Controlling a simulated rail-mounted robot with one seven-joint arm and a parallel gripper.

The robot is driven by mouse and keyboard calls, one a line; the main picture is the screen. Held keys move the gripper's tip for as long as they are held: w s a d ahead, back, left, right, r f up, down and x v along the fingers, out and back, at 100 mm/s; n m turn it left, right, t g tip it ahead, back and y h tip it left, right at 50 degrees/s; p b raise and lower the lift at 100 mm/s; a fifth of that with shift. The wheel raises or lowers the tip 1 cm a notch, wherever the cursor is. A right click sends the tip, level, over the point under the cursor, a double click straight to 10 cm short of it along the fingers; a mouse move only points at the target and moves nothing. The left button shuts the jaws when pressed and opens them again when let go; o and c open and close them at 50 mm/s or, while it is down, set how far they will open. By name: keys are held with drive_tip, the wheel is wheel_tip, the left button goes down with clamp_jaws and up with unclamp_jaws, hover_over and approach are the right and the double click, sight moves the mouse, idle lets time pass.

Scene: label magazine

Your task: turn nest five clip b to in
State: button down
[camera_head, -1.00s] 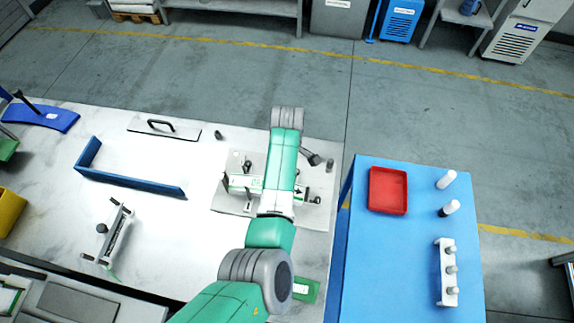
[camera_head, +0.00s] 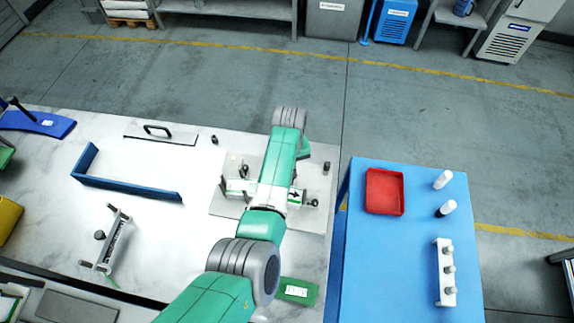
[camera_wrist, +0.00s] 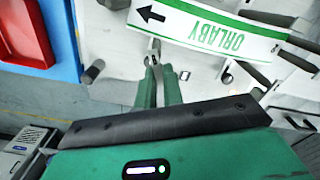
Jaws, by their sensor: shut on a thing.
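The label magazine (camera_head: 228,205) is a pale plate with white blocks on the right of the white table, partly covered by my arm. A white and green label strip (camera_wrist: 215,27) with a black arrow and upside-down lettering lies across it; its arrow end (camera_head: 296,196) shows beside my arm. In the wrist view my gripper (camera_wrist: 158,68) has its green fingers close together just below the strip, shut on a small clip. The clip is mostly hidden between the fingertips, and its turn position cannot be told. My gripper is hidden under my arm in the head view.
Dark knobs (camera_wrist: 228,78) stand near the fingers on the magazine. A blue table (camera_head: 385,260) at the right holds a red tray (camera_head: 385,191), two bottles and a white rack (camera_head: 444,272). A blue angle bracket (camera_head: 125,187) lies to the left.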

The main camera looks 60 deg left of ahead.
drive_tip(key=m, duration=0.3)
drive_tip(key=w+m, duration=0.1)
drive_tip(key=m, duration=0.2)
drive_tip(key=shift+d+r, duration=0.1)
drive_tip(key=shift+d, duration=0.05)
idle(0.5)
drive_tip(key=c, duration=1.5)
unclamp_jaws()
wheel_tip(320, 180, up, 8)
drive_tip(key=shift+f+p, duration=0.15)
drive_tip(key=shift+p, duration=0.3)
